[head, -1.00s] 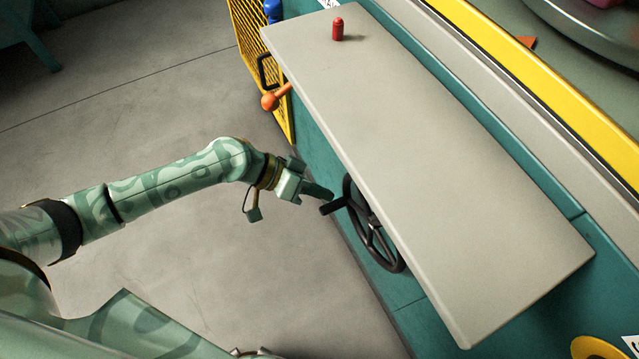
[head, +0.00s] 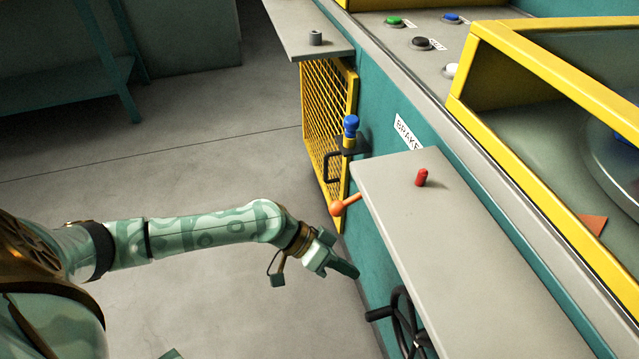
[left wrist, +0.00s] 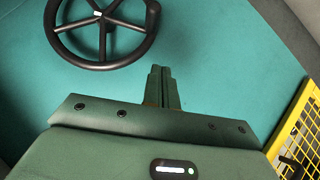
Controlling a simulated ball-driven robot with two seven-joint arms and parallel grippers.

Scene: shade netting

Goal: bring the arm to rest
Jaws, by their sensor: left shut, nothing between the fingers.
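My left arm reaches in from the left in the head view. My left gripper (head: 347,270) is shut and empty, held in the air beside the teal machine front (head: 373,233). It is below the orange-knobbed lever (head: 345,204) and up-left of the black handwheel (head: 407,325), apart from the wheel. In the left wrist view the shut fingers (left wrist: 161,72) point at the teal panel, with the handwheel (left wrist: 103,62) at the upper left. My right gripper is in neither view.
A grey shelf (head: 460,255) with a red peg (head: 421,177) juts out above the handwheel. A yellow mesh guard (head: 325,125), a blue-topped fitting (head: 351,128) and a BRAKE label (head: 407,133) are farther back. Open grey floor (head: 220,165) lies left of the machine.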

